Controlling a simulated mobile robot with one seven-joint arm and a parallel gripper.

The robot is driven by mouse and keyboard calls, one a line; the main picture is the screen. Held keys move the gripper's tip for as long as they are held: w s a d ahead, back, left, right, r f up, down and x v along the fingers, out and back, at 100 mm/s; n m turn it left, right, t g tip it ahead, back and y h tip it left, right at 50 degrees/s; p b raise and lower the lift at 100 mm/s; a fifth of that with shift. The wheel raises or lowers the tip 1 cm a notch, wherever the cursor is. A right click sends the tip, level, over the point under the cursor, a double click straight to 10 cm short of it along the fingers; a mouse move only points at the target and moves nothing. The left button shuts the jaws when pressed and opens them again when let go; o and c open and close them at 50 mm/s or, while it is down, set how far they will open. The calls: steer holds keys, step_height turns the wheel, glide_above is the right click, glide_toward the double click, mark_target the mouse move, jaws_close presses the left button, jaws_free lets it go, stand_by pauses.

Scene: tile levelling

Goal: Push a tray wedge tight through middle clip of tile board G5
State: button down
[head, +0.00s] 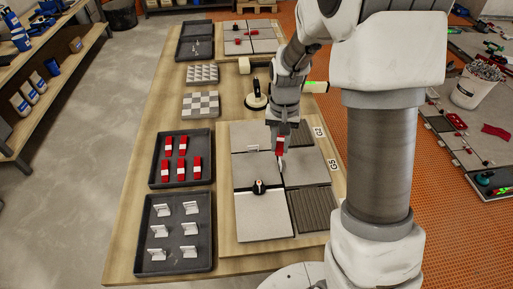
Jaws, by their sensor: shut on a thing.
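The tile board G5 (227,232) lies on the near part of the wooden table, with grey tiles and dark ribbed tiles on it. Its label (333,166) is at the right edge. My gripper (280,148) points down over the middle seam, shut on a red wedge (280,146). A white clip (282,164) stands at the seam just below the wedge. I cannot tell whether the wedge is inside the clip. Another white clip (252,147) stands on the seam to the left. The wedge tray (153,180) at the left holds several red wedges.
A black tray (150,208) of white clips lies near left. A suction-cup tool (256,97) and sample tiles (201,104) stand behind. Another tile board (248,38) is at the far end.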

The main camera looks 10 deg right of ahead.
mark_target(269, 168)
steer(key=w+a+f+m, duration=0.1)
steer(key=a+m, duration=0.1)
steer(key=m, duration=0.3)
steer(key=w+a+f+m+p, duration=0.1)
steer(key=a+f+m, duration=0.1)
steer(key=m, duration=0.2)
steer(key=w+a+f+m+p, duration=0.1)
steer(key=a+f+m, duration=0.1)
steer(key=m, duration=0.3)
steer(key=shift+w+a+f+m, duration=0.1)
steer(key=shift+a+f+m, duration=0.1)
steer(key=shift+a+m, duration=0.1)
steer(key=shift+f, duration=0.2)
steer(key=shift+f+b, duration=2)
steer(key=shift+f, duration=0.8)
steer(key=shift+d, duration=0.1)
steer(key=shift+d, duration=1)
steer(key=shift+w+d, duration=0.1)
steer(key=shift+d, duration=1.1)
